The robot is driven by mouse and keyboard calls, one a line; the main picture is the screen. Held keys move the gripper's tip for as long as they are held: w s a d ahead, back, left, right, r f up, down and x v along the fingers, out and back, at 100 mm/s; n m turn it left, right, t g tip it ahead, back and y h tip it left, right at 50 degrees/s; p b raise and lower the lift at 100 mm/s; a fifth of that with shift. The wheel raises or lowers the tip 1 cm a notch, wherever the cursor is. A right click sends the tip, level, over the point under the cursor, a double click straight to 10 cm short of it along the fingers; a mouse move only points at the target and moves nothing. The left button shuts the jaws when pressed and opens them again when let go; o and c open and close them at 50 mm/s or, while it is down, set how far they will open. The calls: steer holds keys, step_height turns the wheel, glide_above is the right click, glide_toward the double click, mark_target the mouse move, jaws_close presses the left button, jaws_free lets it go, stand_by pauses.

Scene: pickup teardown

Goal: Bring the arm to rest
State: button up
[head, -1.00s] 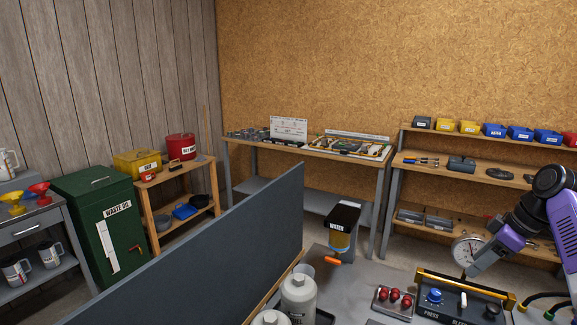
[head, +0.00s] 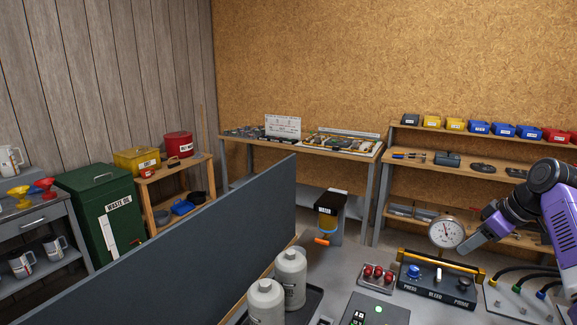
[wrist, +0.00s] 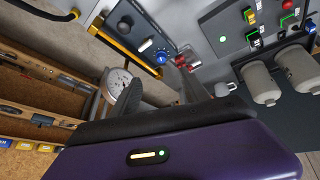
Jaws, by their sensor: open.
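My gripper (head: 466,248) is at the right of the head view, at the end of my purple and black arm, above the bench beside a round dial gauge (head: 445,232). In the wrist view my gripper (wrist: 162,94) shows its two fingers apart with nothing between them. The gauge (wrist: 117,83) shows close to the left finger there; I cannot tell whether they touch. My arm is bent, with its forearm slanting down to the left.
Below the gripper is a control box (head: 437,284) with a yellow bar and knobs. Left of it are a red-button box (head: 376,277), a green-lit panel (head: 375,311) and two white bottles (head: 290,278). A dark partition (head: 180,255) crosses the front. Shelves (head: 400,168) stand behind.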

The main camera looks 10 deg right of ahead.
steer(key=w+d+r+m+t+h, duration=0.2)
steer(key=w+r+t, duration=0.1)
steer(key=w+t, duration=0.1)
steer(key=w+a+f+m+t+h+b, duration=0.1)
steer(key=a+f+m+t+h, duration=0.15)
steer(key=a+f, duration=0.2)
steer(key=s+a+f+m+t+h+b, duration=0.1)
steer(key=s+a+f+m+t+b, duration=0.3)
steer(key=s+a+f, duration=0.9)
steer(key=s+a+f+n+y+b, duration=0.1)
steer(key=s+a, duration=0.4)
steer(key=s, duration=0.9)
steer(key=s+a+f+g+y+b, duration=0.1)
steer(key=s+a, duration=0.5)
steer(key=s, duration=0.9)
steer(key=s+a+f+n+y+b, duration=0.1)
steer(key=s+a, duration=0.5)
steer(key=s, duration=0.9)
step_height(320, 180, down, 3)
steer(key=shift+s+r+n+y+b, duration=0.15)
steer(key=shift+n+y+b, duration=0.25)
steer(key=shift+b, duration=0.6)
